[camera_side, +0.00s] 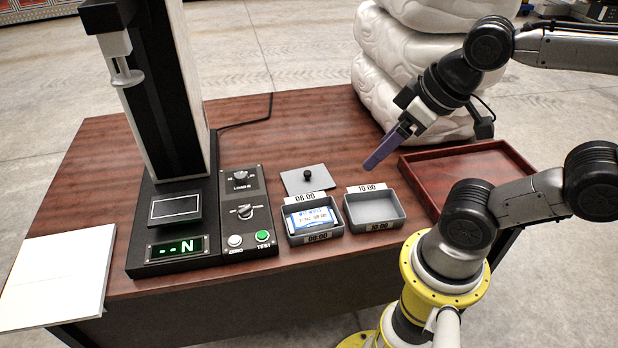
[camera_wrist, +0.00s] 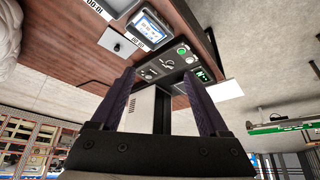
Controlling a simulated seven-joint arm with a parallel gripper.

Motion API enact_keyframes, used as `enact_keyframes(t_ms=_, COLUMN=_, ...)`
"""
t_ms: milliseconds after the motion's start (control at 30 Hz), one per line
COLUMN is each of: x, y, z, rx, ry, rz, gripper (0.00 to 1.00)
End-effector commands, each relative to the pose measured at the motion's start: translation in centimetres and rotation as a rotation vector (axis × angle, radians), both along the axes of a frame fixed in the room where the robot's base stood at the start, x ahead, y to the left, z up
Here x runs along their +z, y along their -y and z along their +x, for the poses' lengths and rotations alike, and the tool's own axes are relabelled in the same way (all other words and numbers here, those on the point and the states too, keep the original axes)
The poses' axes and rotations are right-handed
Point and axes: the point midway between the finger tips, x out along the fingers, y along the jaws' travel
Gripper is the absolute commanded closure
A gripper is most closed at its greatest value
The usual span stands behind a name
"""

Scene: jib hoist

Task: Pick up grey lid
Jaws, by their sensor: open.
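The grey lid (camera_side: 306,180) is a flat square plate with a black knob on top. It lies behind the 08:00 tray (camera_side: 293,236), near the middle of the table. In the wrist view the lid (camera_wrist: 117,42) shows at upper left, beside the tray. My gripper (camera_side: 374,163) hangs above the table to the right of the lid, apart from it, with its purple fingers tilted down and left. In the wrist view the two fingers of my gripper (camera_wrist: 163,98) are spread with nothing between them.
The 08:00 tray holds a blue-and-white packet (camera_side: 311,218). An empty 10:00 tray (camera_side: 374,208) stands to its right. A control box (camera_side: 247,208) and tall test machine (camera_side: 170,110) stand left. A red-brown wooden tray (camera_side: 455,168) lies right; white sacks (camera_side: 405,70) are stacked behind.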

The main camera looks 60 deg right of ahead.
Motion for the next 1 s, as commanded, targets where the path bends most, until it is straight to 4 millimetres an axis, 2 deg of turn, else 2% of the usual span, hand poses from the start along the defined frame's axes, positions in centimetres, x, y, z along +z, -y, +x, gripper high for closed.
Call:
enact_keyframes(t_ms=67, x=0.0, y=0.0, z=0.0, rx=0.000, ry=0.000, rz=0.000, gripper=0.36)
enact_keyframes(t_ms=400, x=0.0, y=0.0, z=0.0, rx=0.024, ry=0.000, rz=-0.013, gripper=0.36)
enact_keyframes(t_ms=533, x=0.1, y=0.0, z=0.0, rx=0.153, ry=0.002, rz=-0.082, gripper=0.36)
enact_keyframes(t_ms=633, x=1.6, y=0.0, z=0.9, rx=0.327, ry=0.036, rz=-0.183, gripper=0.36)
enact_keyframes(t_ms=767, x=3.6, y=0.2, z=3.3, rx=0.579, ry=0.042, rz=-0.332, gripper=0.36)
enact_keyframes(t_ms=867, x=4.7, y=0.6, z=6.0, rx=0.764, ry=0.021, rz=-0.438, gripper=0.36)
enact_keyframes(t_ms=1000, x=5.3, y=1.9, z=10.5, rx=1.019, ry=-0.034, rz=-0.566, gripper=0.36)
